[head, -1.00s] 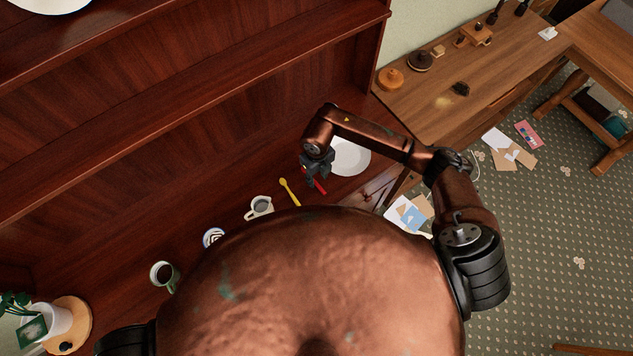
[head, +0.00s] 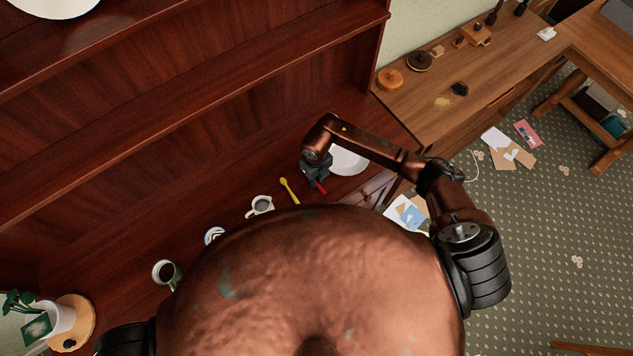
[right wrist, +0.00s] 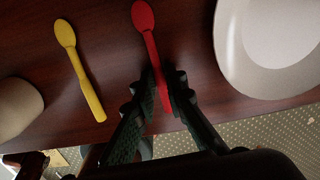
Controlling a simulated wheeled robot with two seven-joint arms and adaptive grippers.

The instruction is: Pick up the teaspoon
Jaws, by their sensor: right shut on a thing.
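A red spoon (right wrist: 144,18) lies with its bowl pointing away in the right wrist view; part of it also shows in the head view (head: 321,188). My right gripper (right wrist: 166,82) is shut on the red spoon's handle, one finger on each side. In the head view this gripper (head: 316,178) is low over the dark wood surface. I cannot tell whether the spoon is off the surface. A yellow spoon (right wrist: 78,75) lies to the left, apart from the gripper; it also shows in the head view (head: 289,190). My left gripper is not in view.
A white plate (head: 350,160) lies close to the right of the gripper. A cream mug (head: 261,206), a patterned round item (head: 214,236) and a green mug (head: 167,273) stand to the left. A tall wooden back with shelves (head: 200,110) rises behind.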

